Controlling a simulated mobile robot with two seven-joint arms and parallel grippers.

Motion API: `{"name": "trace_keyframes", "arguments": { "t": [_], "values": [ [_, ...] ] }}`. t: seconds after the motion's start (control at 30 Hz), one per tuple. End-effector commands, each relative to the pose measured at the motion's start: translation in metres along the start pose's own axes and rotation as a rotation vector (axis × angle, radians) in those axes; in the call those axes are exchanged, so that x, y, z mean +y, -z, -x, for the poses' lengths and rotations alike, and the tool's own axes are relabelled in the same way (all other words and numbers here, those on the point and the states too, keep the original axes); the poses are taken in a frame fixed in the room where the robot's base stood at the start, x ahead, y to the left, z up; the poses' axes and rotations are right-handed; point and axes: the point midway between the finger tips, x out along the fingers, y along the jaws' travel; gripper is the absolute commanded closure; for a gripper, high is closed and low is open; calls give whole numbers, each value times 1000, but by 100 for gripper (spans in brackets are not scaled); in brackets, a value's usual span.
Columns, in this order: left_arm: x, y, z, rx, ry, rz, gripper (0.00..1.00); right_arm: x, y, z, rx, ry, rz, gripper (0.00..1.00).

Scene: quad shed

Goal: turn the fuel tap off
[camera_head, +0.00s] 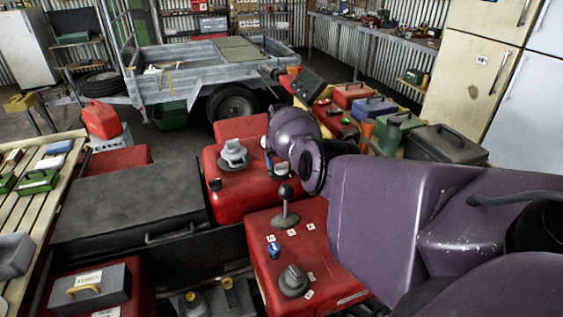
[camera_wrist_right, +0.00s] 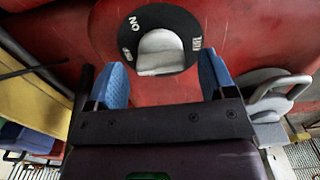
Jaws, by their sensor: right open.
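The fuel tap (camera_wrist_right: 160,52) shows in the right wrist view as a grey knob on a black round plate on a red body. The plate has white lettering; "ON" is readable at its upper left, and the other marks are too small to read. My right gripper (camera_wrist_right: 163,72) is open, with one blue fingertip on each side of the knob. A gap shows on both sides; I cannot tell the distance in depth. In the head view my purple right arm reaches in from the right, and its gripper (camera_head: 270,162) is mostly hidden beside the red tank (camera_head: 228,193). My left gripper is not seen.
A grey filler cap (camera_head: 233,155) tops the tank. A black-knobbed lever (camera_head: 285,210), a blue key (camera_head: 274,250) and a grey dial (camera_head: 293,280) stand on the nearer red panel. A dark seat (camera_head: 130,205) lies left; a trailer (camera_head: 190,75) stands behind.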

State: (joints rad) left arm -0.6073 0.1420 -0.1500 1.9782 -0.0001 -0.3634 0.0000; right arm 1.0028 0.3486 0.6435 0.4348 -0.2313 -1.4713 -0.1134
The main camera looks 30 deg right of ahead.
Motion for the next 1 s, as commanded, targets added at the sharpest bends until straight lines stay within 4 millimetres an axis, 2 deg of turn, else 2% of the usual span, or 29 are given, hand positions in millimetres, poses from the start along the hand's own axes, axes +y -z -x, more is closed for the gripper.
{"name": "trace_keyframes", "arguments": {
  "t": [0.17,0.4,0.6,0.8,1.0],
  "values": [
    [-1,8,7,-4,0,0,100,0,0,26,1,-1,0,23],
    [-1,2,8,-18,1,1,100,0,0,66,3,0,1,23],
    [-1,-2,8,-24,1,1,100,0,0,91,2,0,1,23],
    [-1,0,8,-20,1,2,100,0,0,101,0,0,1,23],
    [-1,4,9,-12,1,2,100,0,0,102,-1,0,1,23]
  ]
}}
